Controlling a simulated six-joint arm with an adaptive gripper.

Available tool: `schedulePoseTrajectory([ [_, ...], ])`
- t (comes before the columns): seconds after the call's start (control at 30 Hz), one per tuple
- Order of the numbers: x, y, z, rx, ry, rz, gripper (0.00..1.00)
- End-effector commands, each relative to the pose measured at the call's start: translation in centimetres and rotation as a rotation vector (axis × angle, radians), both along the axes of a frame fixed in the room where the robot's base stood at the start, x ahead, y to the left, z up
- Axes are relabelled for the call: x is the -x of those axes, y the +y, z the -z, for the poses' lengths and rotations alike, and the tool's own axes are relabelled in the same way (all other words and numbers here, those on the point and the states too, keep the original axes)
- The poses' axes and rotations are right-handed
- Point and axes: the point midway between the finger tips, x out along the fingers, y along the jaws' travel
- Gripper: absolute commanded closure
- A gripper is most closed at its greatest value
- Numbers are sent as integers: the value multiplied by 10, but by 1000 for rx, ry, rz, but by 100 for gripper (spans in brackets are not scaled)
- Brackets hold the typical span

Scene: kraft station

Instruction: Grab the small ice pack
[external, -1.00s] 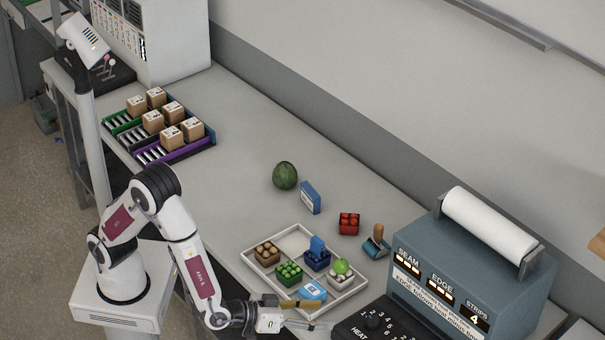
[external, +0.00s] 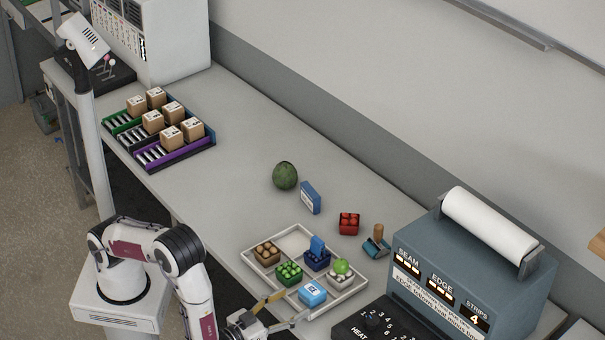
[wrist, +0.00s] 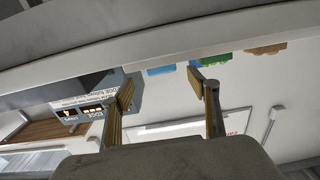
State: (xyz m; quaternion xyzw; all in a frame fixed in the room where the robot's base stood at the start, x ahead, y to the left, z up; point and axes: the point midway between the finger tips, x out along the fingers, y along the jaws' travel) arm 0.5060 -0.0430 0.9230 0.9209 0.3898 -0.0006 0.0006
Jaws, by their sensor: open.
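A light blue and white pack (external: 312,294), which looks like the small ice pack, sits in the front compartment of the white divided tray (external: 349,297). A larger blue pack (external: 310,198) stands behind the tray beside a dark green round fruit. My gripper (external: 283,311) is open and empty just in front of the tray, its fingers spread toward the light blue pack and apart from it. In the wrist view my gripper (wrist: 165,90) shows two spread fingers, with a blue patch (wrist: 161,70) beyond them, probably that pack.
The tray also holds green (external: 289,273), brown (external: 267,252) and white baskets of produce and a dark blue basket (external: 317,261). The blue-grey sealing machine (external: 470,270) stands close on the right. The bench left of the tray is clear.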

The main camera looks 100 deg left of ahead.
Motion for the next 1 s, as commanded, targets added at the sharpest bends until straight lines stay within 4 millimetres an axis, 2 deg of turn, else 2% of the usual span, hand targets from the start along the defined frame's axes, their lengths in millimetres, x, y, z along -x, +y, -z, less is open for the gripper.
schedulePoseTrajectory([
  [0.37,0,1,0,-2,-1,-3,40],
  [0.73,-14,16,0,-1,-1,-5,40],
  [1.0,-18,19,0,-1,0,-2,40],
])
